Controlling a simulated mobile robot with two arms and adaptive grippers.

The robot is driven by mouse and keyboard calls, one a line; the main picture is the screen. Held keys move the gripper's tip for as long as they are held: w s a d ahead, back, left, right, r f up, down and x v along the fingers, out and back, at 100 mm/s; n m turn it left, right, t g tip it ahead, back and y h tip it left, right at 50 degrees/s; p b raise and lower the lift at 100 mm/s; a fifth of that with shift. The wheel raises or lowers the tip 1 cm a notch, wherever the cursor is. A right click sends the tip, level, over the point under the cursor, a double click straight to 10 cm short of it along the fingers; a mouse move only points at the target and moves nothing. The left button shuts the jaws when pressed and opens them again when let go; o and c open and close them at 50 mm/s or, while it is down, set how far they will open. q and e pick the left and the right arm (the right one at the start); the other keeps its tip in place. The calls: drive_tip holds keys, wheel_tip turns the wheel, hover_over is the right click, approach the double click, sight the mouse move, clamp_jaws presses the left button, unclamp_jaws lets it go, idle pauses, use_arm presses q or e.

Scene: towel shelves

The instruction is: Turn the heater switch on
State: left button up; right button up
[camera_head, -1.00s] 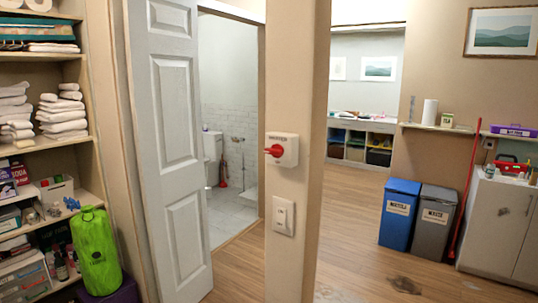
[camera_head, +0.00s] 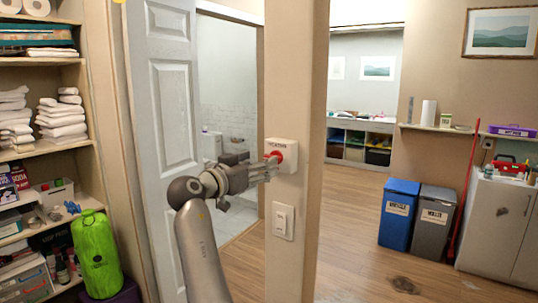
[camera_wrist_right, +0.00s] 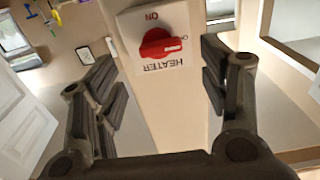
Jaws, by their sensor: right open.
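The heater switch (camera_head: 281,146) is a white box with a red knob, mounted on the wall post in the head view. In the right wrist view the box (camera_wrist_right: 155,60) appears upside down, marked HEATER and ON. Its red knob (camera_wrist_right: 158,46) has its pale pointer turned to the picture's right, towards a small label partly hard to read, not towards ON. My right gripper (camera_head: 268,165) is open at the switch, coming from the left. In the wrist view its fingers (camera_wrist_right: 165,75) stand on either side of the box, apart from the knob. My left gripper is not in view.
A white light switch (camera_head: 284,220) sits below on the same post. A grey door (camera_head: 165,90) stands open behind my arm. Towel shelves (camera_head: 70,149) are at left. Blue and grey bins (camera_head: 400,212) stand at right, with open floor before them.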

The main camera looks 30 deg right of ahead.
drive_tip(key=p+x, duration=0.2)
drive_tip(key=x, duration=0.4)
drive_tip(key=shift+a, duration=0.1)
drive_tip(key=c, duration=1)
